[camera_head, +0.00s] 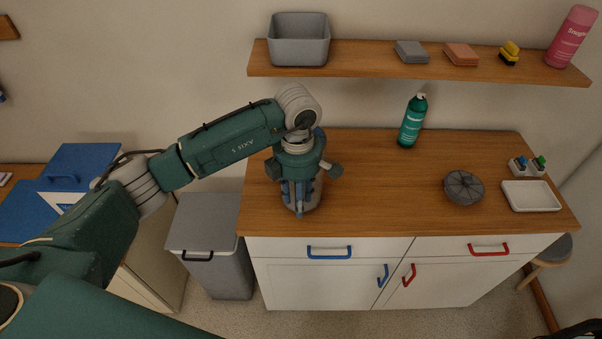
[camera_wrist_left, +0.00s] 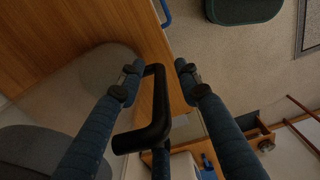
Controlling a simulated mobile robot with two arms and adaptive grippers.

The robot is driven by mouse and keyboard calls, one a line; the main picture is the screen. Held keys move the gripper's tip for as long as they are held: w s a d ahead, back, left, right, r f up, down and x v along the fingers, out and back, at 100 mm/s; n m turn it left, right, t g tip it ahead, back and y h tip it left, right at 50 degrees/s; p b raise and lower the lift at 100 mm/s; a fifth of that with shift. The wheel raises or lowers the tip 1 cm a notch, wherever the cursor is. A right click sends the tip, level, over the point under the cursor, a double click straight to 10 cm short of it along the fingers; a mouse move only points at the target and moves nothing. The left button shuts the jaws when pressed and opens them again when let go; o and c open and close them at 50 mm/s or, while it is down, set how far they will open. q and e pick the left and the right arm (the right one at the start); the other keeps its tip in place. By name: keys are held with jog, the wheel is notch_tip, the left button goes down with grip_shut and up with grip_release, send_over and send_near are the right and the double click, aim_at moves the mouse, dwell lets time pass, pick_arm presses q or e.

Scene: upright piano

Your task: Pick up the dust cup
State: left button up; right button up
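The dust cup is a clear, greyish container with a black handle. In the head view the dust cup (camera_head: 313,194) stands on the left part of the wooden counter, largely hidden behind my left gripper (camera_head: 300,207). In the left wrist view its black handle (camera_wrist_left: 157,112) lies between the blue fingers of my left gripper (camera_wrist_left: 160,82), with a gap visible on both sides. The fingers are apart and not closed on the handle. The clear body (camera_wrist_left: 95,75) shows behind the left finger. My right gripper is not clearly in either view.
The counter (camera_head: 375,180) is clear right of the cup. It also holds a green spray bottle (camera_head: 412,121), a round grey disc (camera_head: 463,187), a white tray (camera_head: 531,196) and small bottles (camera_head: 527,166). A shelf (camera_head: 400,65) hangs above. A grey bin (camera_head: 210,243) stands left.

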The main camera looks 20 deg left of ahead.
pick_arm(q)
jog(key=shift+f, duration=0.25)
grip_shut()
jog(key=shift+w+r, duration=0.1)
